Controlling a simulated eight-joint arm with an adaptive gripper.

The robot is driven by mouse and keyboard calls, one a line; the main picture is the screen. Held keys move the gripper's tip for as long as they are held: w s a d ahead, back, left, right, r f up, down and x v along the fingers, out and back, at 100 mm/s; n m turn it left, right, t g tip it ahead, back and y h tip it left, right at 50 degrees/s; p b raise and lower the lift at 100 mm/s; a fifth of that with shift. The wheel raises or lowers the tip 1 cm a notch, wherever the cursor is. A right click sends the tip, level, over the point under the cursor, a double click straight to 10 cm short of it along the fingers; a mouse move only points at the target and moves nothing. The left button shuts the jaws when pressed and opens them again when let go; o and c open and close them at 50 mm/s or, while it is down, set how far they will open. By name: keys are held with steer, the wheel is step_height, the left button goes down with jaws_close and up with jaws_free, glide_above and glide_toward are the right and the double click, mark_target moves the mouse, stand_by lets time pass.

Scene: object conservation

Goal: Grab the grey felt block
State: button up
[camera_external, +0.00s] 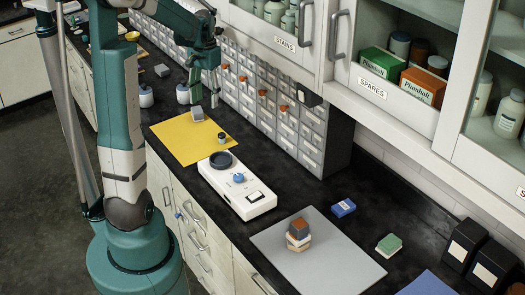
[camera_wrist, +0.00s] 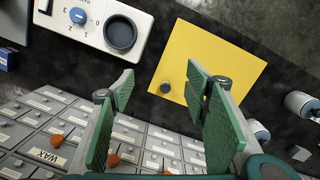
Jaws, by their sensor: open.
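Another grey block (camera_external: 162,70) lies farther back on the dark counter. I cannot tell which is felt. In the wrist view, a grey block (camera_wrist: 299,153) shows at the lower right.
A small dark jar (camera_external: 222,137) stands on the yellow mat. A white scale-like device (camera_external: 238,190) is in front of it. White jars (camera_external: 146,95) stand behind the mat. The drawer cabinet (camera_external: 260,100) runs close along the right. Stacked blocks (camera_external: 299,235) stand on a grey mat (camera_external: 345,268).

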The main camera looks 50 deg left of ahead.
steer(key=w+a+f+n, duration=0.3)
steer(key=a+f, duration=0.1)
steer(key=a, duration=0.4)
steer(key=w+a+f+n, duration=0.3)
steer(key=a+f, duration=0.2)
steer(key=a, duration=0.3)
steer(key=n+t, duration=0.1)
steer(key=n, duration=0.3)
glide_above(197, 110)
steer(key=shift+y, duration=0.4)
step_height(197, 110, down, 7)
steer(key=shift+a+r, duration=0.1)
steer(key=shift+a, duration=0.05)
steer(key=shift+f, duration=1.3)
steer(key=shift+f, duration=0.1)
steer(key=shift+f, duration=2.55)
